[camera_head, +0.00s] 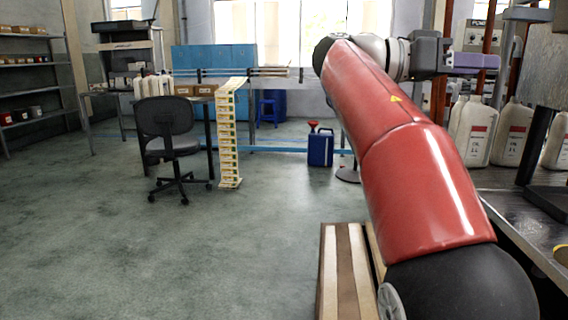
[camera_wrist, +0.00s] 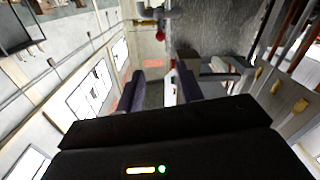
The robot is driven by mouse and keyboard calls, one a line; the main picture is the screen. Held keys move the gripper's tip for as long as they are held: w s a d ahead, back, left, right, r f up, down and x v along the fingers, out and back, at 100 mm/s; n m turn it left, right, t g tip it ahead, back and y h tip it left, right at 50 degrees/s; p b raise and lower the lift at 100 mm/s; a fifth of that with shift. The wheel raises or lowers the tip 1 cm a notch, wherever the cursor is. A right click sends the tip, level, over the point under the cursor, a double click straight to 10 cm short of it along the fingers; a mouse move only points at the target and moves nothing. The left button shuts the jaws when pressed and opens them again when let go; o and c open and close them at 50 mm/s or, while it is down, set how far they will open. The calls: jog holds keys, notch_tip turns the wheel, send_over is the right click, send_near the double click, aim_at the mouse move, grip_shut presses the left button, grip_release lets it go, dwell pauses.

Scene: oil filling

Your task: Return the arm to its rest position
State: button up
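My arm is stretched up and forward across the right half of the head view, bent at its far end. My gripper (camera_head: 474,62) is at the upper right there, with purple fingers pointing right, above the white jugs and apart from them. In the wrist view, the two purple fingers of my gripper (camera_wrist: 159,90) stand apart with a clear gap between them. Nothing is held in that gap. The wrist view is turned on its side, with windows at left.
White jugs (camera_head: 474,130) stand on a metal bench (camera_head: 503,206) at right, close to my arm. A blue canister (camera_head: 320,149) with a red funnel (camera_head: 314,127) is on the floor. A black chair (camera_head: 168,130) stands at left. The floor at left front is clear.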

jog(key=s+d+f+n+t+y, duration=0.25)
jog(key=f+n+y, duration=0.2)
jog(key=f, duration=0.35)
jog(key=s+d+f+n+t+y, duration=0.1)
jog(key=f+n+t+y, duration=0.2)
jog(key=f+n, duration=0.45)
jog(key=s+a+f+n+y, duration=0.1)
jog(key=s+a+f+y, duration=0.2)
jog(key=f, duration=0.6)
jog(key=s+a+f+n+t+y, duration=0.1)
jog(key=s+a+f+n+y, duration=0.1)
jog(key=s+a+f+y, duration=0.2)
jog(key=s+a+f+n+t+y, duration=0.1)
jog(key=s+a+f+y, duration=0.2)
jog(key=s+a+f, duration=0.4)
notch_tip(320, 180, down, 7)
jog(key=a, duration=0.2)
jog(key=shift+s+a+r+n, duration=0.2)
jog(key=shift+s+a+n, duration=0.1)
jog(key=shift+s+n, duration=0.1)
jog(key=shift+y, duration=0.25)
